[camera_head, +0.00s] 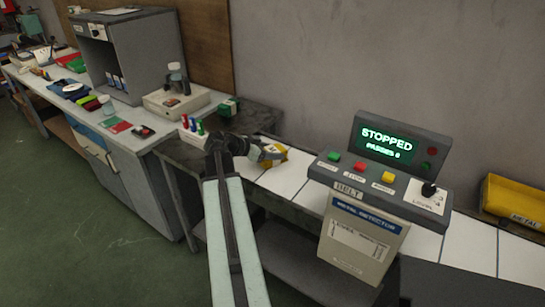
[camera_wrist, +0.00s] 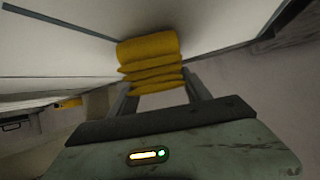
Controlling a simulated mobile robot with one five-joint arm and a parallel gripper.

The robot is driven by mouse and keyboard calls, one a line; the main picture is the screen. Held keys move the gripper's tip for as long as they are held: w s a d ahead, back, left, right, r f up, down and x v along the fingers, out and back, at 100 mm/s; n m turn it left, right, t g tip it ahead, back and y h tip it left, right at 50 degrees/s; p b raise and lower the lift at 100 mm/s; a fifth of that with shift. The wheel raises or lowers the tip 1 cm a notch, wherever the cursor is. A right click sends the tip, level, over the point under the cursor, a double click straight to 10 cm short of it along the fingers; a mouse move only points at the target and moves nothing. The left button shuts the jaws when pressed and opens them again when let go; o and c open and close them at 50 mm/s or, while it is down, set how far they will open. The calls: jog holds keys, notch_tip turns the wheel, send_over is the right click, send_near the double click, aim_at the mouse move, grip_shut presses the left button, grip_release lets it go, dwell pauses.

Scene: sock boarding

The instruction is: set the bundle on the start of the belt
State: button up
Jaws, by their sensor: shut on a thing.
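The bundle (camera_wrist: 150,62) is a stack of folded yellow cloth. In the wrist view it sits between the two fingers of my gripper (camera_wrist: 158,92), which is shut on it. In the head view the bundle (camera_head: 272,157) shows at the end of my gripper (camera_head: 262,153), over the left part of the white belt (camera_head: 287,178). I cannot tell whether the bundle touches the belt. My gripper hides part of it.
A metal detector console (camera_head: 384,165) stands over the belt to the right; its screen (camera_head: 398,145) reads "STOPPED". A yellow bin (camera_head: 513,199) marked "METAL" is at the far right. A cluttered bench (camera_head: 140,142) lies to the left.

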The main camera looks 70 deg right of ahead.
jog(key=shift+w+a+r, duration=0.1)
jog(key=shift+w, duration=0.1)
jog(key=o, duration=1.5)
jog(key=p+v, duration=0.6)
jog(key=v, duration=0.6)
